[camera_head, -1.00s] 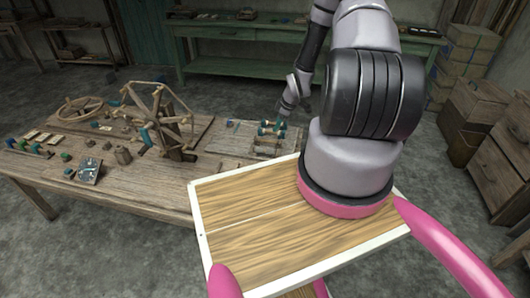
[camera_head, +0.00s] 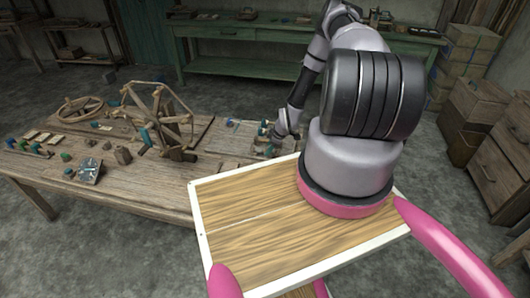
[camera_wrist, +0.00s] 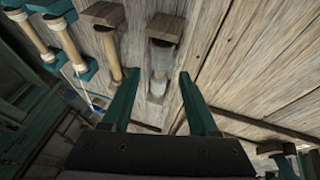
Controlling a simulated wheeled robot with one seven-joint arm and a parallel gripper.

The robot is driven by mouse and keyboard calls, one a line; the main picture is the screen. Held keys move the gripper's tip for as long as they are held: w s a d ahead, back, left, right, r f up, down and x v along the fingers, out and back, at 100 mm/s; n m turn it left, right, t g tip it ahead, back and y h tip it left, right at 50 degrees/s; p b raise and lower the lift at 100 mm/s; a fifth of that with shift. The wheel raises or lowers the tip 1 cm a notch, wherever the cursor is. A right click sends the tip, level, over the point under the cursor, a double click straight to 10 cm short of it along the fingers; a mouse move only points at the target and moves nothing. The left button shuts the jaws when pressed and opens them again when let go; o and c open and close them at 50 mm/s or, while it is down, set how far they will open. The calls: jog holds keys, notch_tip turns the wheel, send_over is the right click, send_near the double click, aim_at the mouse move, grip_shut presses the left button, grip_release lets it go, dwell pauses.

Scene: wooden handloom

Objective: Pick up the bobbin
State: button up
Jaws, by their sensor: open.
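In the wrist view, my gripper (camera_wrist: 158,78) is open, with two teal fingers apart. A pale, worn bobbin-like spindle (camera_wrist: 160,58) with dark wooden end blocks lies beyond the fingertips, roughly in line with the gap between them. I cannot tell whether the fingers touch it. More wooden spindles (camera_wrist: 108,45) stand in a row to its left, some with teal ends. In the head view, teal-ended bobbins (camera_head: 264,129) are at the right end of the workbench, and my arm's end partly hides them.
The wooden workbench (camera_head: 120,190) also carries a spinning frame (camera_head: 160,115), a round wheel (camera_head: 80,108) and several small coloured spools on its left. A green table (camera_head: 250,68) stands behind. Drawers and boxes (camera_head: 490,150) stand at the right.

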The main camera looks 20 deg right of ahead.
aim_at(265, 151)
jog(key=shift+x, duration=1.2)
grip_shut()
